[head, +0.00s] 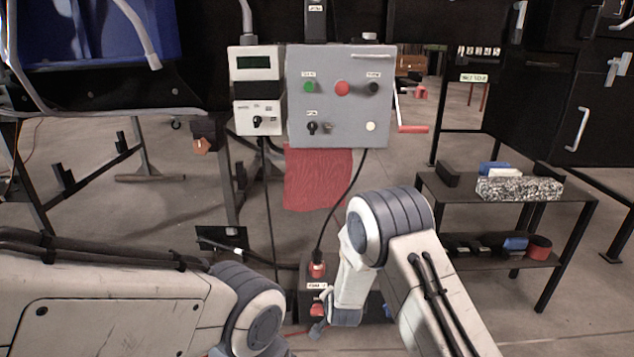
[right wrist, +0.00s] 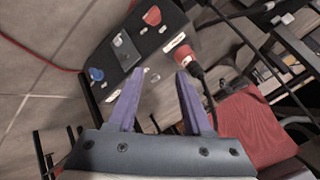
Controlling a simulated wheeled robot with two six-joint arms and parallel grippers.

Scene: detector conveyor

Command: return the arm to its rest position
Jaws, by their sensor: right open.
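My right arm (head: 430,280) comes in from the lower right, bends at a grey joint and points down in the middle of the head view. Its gripper hangs low in front of a dark power box (head: 312,287); its fingertips are hard to make out there. In the right wrist view my right gripper (right wrist: 158,80) is open, with nothing between its two purple-grey fingers. The power box (right wrist: 122,48) lies beyond the fingertips. A red plug (right wrist: 190,58) with a black cable is seated in it. My left arm (head: 110,305) lies across the lower left; its gripper is out of view.
A grey control panel (head: 335,125) with buttons and a white meter box (head: 254,65) stand ahead. A red cloth (head: 318,178) hangs below. A black shelf (head: 465,192) with a speckled block (head: 520,189) stands right of my right arm. Cables run down to the floor.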

